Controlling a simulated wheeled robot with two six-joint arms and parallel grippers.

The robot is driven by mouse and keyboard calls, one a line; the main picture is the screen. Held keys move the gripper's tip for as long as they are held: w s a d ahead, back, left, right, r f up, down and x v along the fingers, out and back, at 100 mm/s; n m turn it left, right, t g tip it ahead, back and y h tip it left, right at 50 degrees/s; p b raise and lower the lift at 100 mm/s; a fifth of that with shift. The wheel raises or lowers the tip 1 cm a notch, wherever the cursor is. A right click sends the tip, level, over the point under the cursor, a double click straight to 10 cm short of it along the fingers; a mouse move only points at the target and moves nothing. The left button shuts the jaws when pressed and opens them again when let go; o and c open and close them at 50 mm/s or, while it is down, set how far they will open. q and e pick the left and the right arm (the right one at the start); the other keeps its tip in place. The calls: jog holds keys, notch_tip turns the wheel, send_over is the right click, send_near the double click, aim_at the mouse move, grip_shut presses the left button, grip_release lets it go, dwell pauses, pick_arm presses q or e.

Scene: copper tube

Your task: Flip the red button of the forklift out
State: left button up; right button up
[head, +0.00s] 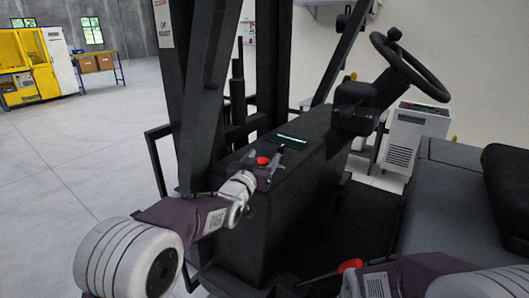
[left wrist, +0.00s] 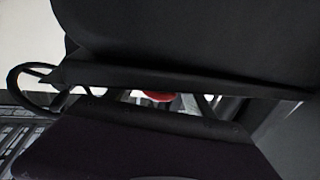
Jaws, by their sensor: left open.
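The red button (head: 262,161) shows on top of the forklift's black front console (head: 285,185). My left gripper (head: 265,163) is open at the button, its dark fingers to either side of it in the head view. In the left wrist view the red button (left wrist: 159,96) shows partly in a narrow gap between dark parts. I cannot tell whether the fingers touch it. My right gripper (head: 320,275) shows only in part, low in the head view, with its fingers unclear.
The steering wheel (head: 410,67) and its column stand right of the console. Black mast posts (head: 205,90) rise close behind my left arm. The seat (head: 460,185) is at the right. A second red part (head: 349,266) shows beside my right wrist.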

pick_arm(q)
jog(key=shift+x, duration=1.05)
jog(key=shift+s, duration=0.5)
jog(key=shift+a, duration=0.15)
jog(key=shift+c, duration=0.9)
jog(key=shift+w, duration=0.1)
grip_shut()
jog(key=shift+r, duration=0.9)
jog(key=shift+o, duration=0.4)
grip_release()
jog(key=shift+o, duration=0.5)
jog(key=shift+f, duration=0.1)
